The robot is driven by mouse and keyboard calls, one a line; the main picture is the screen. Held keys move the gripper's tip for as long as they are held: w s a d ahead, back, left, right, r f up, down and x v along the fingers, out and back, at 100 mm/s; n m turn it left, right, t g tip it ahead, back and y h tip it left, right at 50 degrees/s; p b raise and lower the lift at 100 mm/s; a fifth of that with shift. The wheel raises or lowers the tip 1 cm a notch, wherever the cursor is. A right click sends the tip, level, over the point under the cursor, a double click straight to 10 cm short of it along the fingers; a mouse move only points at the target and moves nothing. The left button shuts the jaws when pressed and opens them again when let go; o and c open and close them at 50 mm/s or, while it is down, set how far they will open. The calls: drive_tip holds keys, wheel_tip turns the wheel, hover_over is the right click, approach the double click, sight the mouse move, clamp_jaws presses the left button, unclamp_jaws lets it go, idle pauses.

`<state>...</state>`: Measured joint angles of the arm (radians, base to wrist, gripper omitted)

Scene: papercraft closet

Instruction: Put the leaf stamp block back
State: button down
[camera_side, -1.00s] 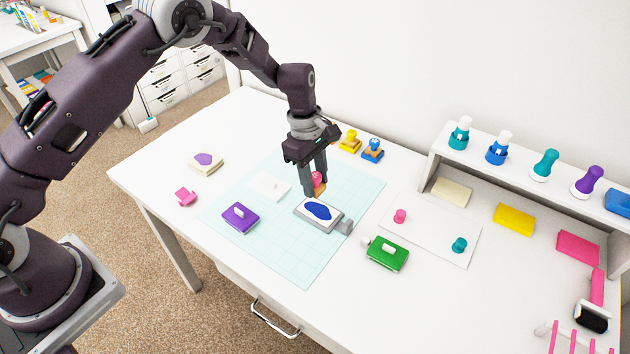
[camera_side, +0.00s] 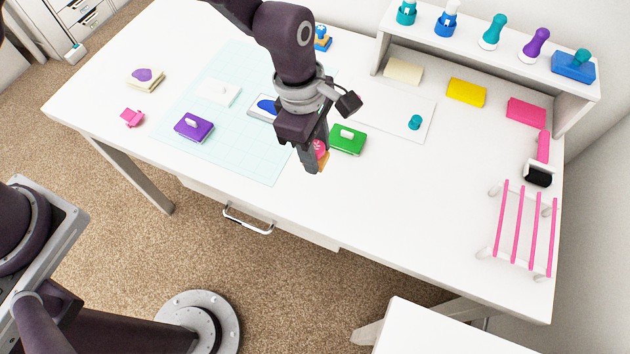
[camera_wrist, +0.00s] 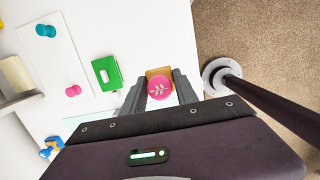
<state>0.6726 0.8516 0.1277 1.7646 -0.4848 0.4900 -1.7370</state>
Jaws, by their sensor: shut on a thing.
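The leaf stamp block (camera_side: 320,150) has a round pink top on a wooden base. In the wrist view its pink top (camera_wrist: 159,88) shows a white leaf mark. My gripper (camera_side: 313,165) is shut on it, with one finger on each side; the fingers hide part of the block in the side view. The gripper is over the front part of the white table, just in front of the green pad (camera_side: 348,139). In the wrist view the gripper (camera_wrist: 160,92) points down at the table. A blue stamp with a wooden base (camera_side: 322,38) stands at the back.
An open blue ink pad (camera_side: 263,108) lies partly behind my arm. A purple pad (camera_side: 194,127) sits on the pale mat (camera_side: 240,150). A shelf (camera_side: 480,60) with several stamps stands at the back right, and a pink-barred rack (camera_side: 520,225) at the right. The front right table is clear.

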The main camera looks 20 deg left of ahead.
sight(318, 189)
wheel_tip(318, 189, down, 10)
drive_tip(key=shift+s+r, duration=0.1)
drive_tip(key=shift+r, duration=0.05)
drive_tip(key=c, duration=0.9)
unclamp_jaws()
drive_tip(key=shift+c, duration=0.2)
drive_tip(key=r, duration=0.4)
drive_tip(key=a+r, duration=0.1)
drive_tip(key=r, duration=0.7)
drive_tip(key=shift+a, duration=0.4)
